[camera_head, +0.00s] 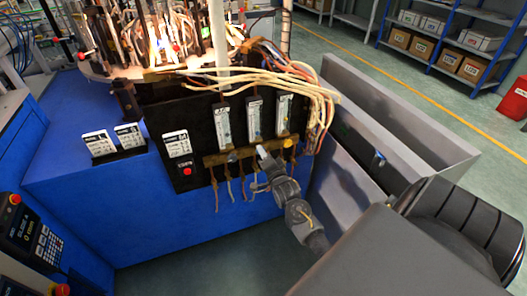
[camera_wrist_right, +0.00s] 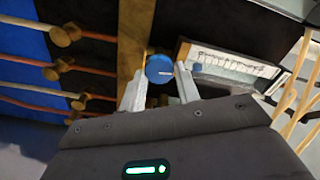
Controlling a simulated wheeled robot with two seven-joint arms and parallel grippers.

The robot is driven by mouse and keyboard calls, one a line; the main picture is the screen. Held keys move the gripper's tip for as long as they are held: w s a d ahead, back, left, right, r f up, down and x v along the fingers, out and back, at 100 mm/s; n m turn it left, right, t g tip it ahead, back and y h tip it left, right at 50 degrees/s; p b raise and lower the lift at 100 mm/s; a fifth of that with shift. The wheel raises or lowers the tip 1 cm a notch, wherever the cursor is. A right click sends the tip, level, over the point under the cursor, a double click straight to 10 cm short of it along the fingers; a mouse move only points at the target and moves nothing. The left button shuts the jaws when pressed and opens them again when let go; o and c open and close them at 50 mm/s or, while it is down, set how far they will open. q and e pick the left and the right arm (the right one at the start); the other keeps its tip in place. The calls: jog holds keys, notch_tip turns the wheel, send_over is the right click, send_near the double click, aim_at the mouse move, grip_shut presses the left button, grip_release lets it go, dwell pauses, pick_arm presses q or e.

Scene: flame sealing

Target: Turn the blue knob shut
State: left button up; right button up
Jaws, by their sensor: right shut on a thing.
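The blue knob (camera_wrist_right: 159,68) sits on the brass bar (camera_wrist_right: 134,40) in the right wrist view, with a pale mark on its face. My right gripper (camera_wrist_right: 160,78) has one finger at each side of it and is shut on it. In the head view my right gripper (camera_head: 264,154) reaches the brass bar below the middle flow meter (camera_head: 255,120), and its fingers hide the blue knob there. My left gripper is in neither view.
A yellow knob (camera_head: 288,143) is close right of my right gripper. Thin hoses (camera_head: 217,190) hang below the bar, and cables (camera_head: 300,85) loop above. A grey metal bin (camera_head: 338,180) stands at the right. A flame (camera_head: 158,44) burns at the upper left.

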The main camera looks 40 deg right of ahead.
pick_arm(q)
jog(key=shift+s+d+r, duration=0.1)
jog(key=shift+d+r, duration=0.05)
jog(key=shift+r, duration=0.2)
pick_arm(e)
jog(key=shift+m, duration=0.8)
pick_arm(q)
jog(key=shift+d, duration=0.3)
pick_arm(e)
jog(key=o, duration=1)
jog(key=shift+c, duration=0.2)
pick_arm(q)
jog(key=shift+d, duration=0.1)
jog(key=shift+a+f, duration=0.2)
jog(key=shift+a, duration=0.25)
pick_arm(e)
jog(key=v, duration=1)
jog(key=shift+s+a, duration=0.2)
jog(key=shift+s, duration=0.1)
